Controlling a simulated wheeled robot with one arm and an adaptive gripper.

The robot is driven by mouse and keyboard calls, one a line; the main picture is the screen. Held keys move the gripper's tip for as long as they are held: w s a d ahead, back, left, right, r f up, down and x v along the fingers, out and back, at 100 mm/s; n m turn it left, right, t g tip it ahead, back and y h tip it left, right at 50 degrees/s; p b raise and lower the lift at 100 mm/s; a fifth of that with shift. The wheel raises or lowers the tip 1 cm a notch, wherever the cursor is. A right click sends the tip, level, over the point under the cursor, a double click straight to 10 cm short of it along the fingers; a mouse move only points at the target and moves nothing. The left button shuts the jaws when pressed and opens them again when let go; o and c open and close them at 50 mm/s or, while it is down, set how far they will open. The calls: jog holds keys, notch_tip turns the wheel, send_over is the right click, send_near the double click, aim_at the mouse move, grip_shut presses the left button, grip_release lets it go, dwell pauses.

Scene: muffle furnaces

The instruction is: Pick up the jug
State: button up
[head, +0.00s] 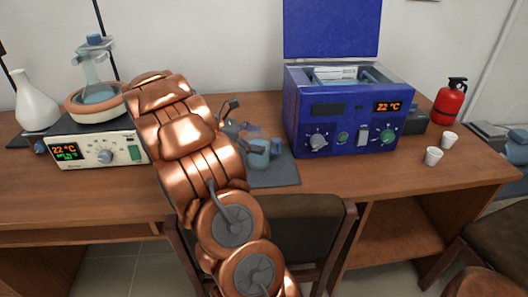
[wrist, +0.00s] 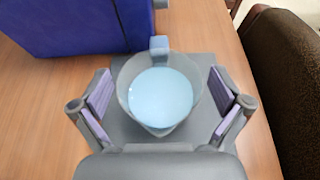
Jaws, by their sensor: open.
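The jug (wrist: 160,95) is a grey see-through vessel with pale blue liquid in it. In the wrist view I look down into it, with its blue handle (wrist: 159,45) at the far side. It stands upright on a dark grey mat (wrist: 206,65). In the head view the jug (head: 258,158) is partly hidden behind my arm and gripper. My gripper (wrist: 160,105) is open, its purple-padded fingers on the left and right sides of the jug with visible gaps. The gripper also shows in the head view (head: 247,138), mostly hidden by my copper arm.
A blue bath unit (head: 345,120) with a raised lid stands close to the right of the jug. A white hotplate (head: 97,150) with a flask is at left. Two white cups (head: 434,156) and a red extinguisher (head: 449,102) are at right. A chair (head: 290,232) stands in front.

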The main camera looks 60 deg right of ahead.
jog(key=shift+x, duration=0.8)
jog(key=c, duration=1.8)
